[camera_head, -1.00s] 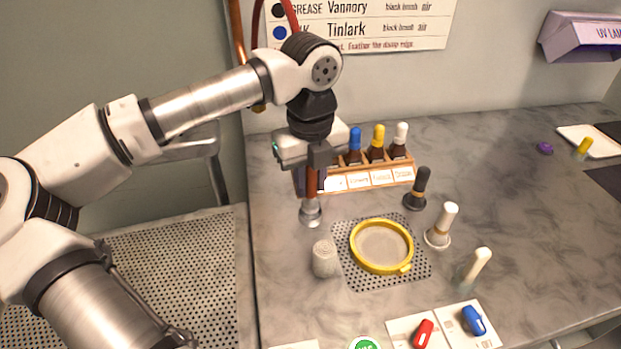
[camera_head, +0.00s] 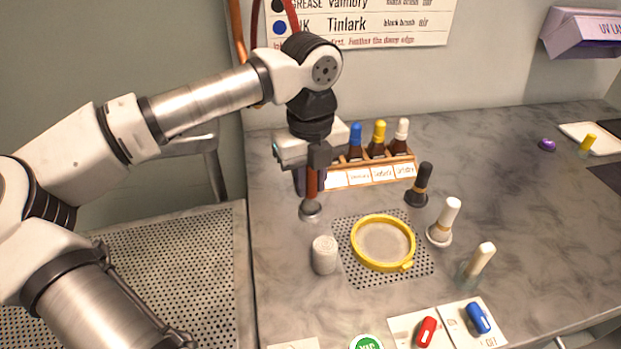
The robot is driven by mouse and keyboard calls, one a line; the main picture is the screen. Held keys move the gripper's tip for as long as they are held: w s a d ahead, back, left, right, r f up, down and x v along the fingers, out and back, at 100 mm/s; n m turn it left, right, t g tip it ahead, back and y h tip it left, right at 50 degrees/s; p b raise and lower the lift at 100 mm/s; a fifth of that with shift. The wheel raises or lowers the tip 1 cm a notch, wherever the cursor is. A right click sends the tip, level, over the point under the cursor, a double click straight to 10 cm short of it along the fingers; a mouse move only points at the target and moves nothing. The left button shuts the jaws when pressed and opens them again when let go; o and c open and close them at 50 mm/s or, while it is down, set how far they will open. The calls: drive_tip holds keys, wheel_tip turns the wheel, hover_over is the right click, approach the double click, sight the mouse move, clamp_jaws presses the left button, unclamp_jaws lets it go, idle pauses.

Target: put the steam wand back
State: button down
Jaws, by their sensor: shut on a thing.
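The steam wand (camera_head: 311,183) appears to be the copper-brown handle with a round grey metal head (camera_head: 310,209) at its lower end. My gripper (camera_head: 316,160) is shut on its upper part and holds it roughly upright, head down, at the left of the grey counter (camera_head: 500,200). The head is low over the counter; I cannot tell how large the gap is. My gripper hides the wand's top. I cannot make out a holder for the wand.
A wooden rack (camera_head: 375,172) with capped bottles stands right behind my gripper. In front are a white cylinder (camera_head: 324,255) and a yellow hoop (camera_head: 383,243) on a perforated mat. Several brushes (camera_head: 441,222) stand to the right. A perforated seat (camera_head: 170,260) is at left.

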drive_tip(key=shift+f+b, duration=0.25)
drive_tip(key=shift+b, duration=0.25)
idle(0.4)
drive_tip(key=c, duration=0.8)
unclamp_jaws()
drive_tip(key=shift+c, duration=0.2)
drive_tip(key=shift+r, duration=0.2)
drive_tip(key=shift+r+p, duration=2.2)
drive_tip(key=shift+r, duration=1.4)
drive_tip(key=shift+s, duration=0.1)
